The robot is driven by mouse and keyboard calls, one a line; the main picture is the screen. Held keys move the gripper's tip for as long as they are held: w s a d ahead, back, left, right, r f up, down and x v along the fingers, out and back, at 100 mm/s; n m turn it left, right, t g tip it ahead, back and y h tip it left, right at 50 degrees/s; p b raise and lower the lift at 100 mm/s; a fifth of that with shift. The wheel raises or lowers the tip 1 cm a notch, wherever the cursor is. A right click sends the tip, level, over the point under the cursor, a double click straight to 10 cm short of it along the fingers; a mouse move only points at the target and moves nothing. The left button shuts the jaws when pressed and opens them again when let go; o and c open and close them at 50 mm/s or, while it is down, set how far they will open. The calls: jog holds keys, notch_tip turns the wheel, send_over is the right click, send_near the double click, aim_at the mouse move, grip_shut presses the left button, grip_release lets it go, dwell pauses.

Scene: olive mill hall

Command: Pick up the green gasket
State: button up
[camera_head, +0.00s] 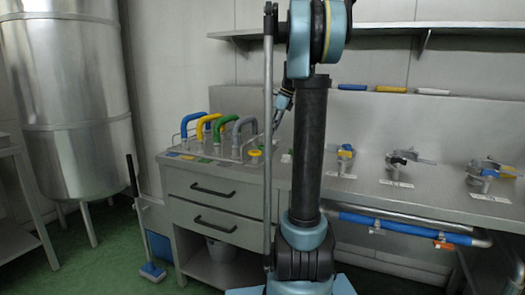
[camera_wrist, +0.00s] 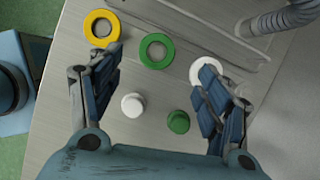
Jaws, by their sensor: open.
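The green gasket (camera_wrist: 157,64) is a flat green ring lying on the metal worktop in the wrist view. It lies between a yellow ring (camera_wrist: 87,27) on its left and a white ring (camera_wrist: 208,59) on its right. My gripper (camera_wrist: 160,61) is open and empty, with its blue fingers spread to either side of the green gasket. The right fingertip overlaps part of the white ring, and the left fingertip is close to the yellow ring. I cannot tell the height of the fingers above the worktop. In the head view my arm largely hides the gripper.
A white knob (camera_wrist: 132,105) and a green knob (camera_wrist: 178,122) stand between the fingers, nearer the palm. A grey corrugated hose (camera_wrist: 278,20) lies at the upper right. In the head view, coloured hoses arch over the drawer bench (camera_head: 218,183), and clamps stand farther right.

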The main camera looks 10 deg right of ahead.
jog(key=shift+x, duration=3.8)
jog(key=shift+s+d, duration=0.1)
jog(key=shift+s, duration=0.1)
jog(key=c, duration=0.9)
